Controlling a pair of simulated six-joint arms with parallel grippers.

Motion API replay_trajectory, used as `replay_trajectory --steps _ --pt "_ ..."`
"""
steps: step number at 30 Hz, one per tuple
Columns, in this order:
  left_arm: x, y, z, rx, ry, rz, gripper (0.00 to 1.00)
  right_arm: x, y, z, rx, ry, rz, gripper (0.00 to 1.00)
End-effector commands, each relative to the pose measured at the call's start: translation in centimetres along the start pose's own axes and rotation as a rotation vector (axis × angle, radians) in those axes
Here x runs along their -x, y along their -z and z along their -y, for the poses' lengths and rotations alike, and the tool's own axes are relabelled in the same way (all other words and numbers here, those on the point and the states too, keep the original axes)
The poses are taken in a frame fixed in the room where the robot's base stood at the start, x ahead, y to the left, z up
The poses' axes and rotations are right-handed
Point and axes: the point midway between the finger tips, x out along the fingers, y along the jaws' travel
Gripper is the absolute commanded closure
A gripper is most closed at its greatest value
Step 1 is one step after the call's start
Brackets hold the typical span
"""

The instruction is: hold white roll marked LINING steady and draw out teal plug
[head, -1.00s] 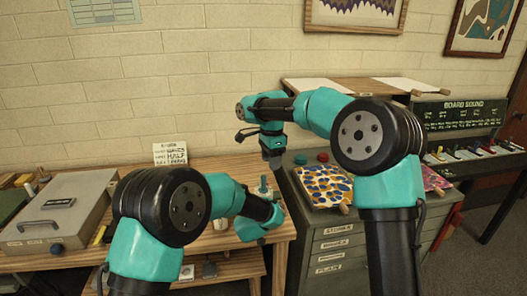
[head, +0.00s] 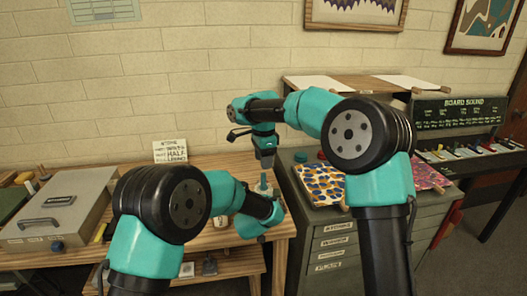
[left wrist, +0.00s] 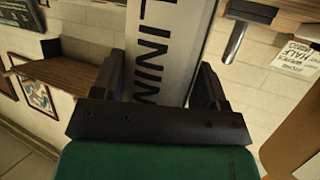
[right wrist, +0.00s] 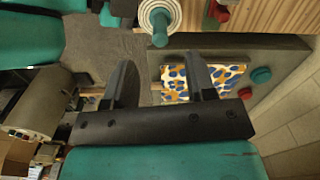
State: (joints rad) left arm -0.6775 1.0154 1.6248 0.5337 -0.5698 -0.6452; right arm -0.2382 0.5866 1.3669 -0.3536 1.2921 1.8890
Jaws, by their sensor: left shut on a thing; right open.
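The white roll marked LINING (left wrist: 167,45) runs between the fingers of my left gripper (left wrist: 160,88) in the left wrist view. That gripper is shut on it. In the right wrist view the teal plug (right wrist: 160,30) sits in the ringed end of the roll (right wrist: 153,12). In the head view the plug (head: 263,182) points up, and most of the roll is hidden behind my left arm. My right gripper (head: 266,160) is open and empty just above the plug, apart from it. Its fingers also show in the right wrist view (right wrist: 161,80), with the plug beyond their tips.
A grey drawer cabinet (head: 335,245) stands right of the wooden bench (head: 215,240), bearing patterned sheets (head: 330,187) and round lids. A grey case (head: 60,212) lies at the bench's left. A lettered card (head: 170,151) stands at the back, before the brick wall.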

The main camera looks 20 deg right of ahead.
Motion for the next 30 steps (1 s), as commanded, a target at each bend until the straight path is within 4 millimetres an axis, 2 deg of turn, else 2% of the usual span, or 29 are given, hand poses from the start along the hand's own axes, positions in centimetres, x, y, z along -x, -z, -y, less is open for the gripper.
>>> replay_trajectory --steps 6,15,20,28,30 --pt "0.0 0.0 0.0 0.000 0.000 -0.001 0.61 -3.5 0.0 0.0 0.001 -0.002 0.000 0.49" --pt "0.0 0.0 0.0 0.000 0.000 -0.001 0.61 -7.5 0.0 0.0 0.002 -0.001 0.000 0.49" --pt "0.0 0.0 0.0 0.000 0.000 -0.001 0.61 -8.2 0.0 0.0 0.001 0.000 0.000 0.49" --pt "0.0 0.0 0.0 0.000 0.000 -0.001 0.61 -8.3 0.0 0.0 0.001 0.001 0.001 0.49" --pt "0.0 0.0 0.0 0.000 0.000 -0.001 0.61 -8.3 0.0 0.0 0.001 0.001 0.001 0.56"
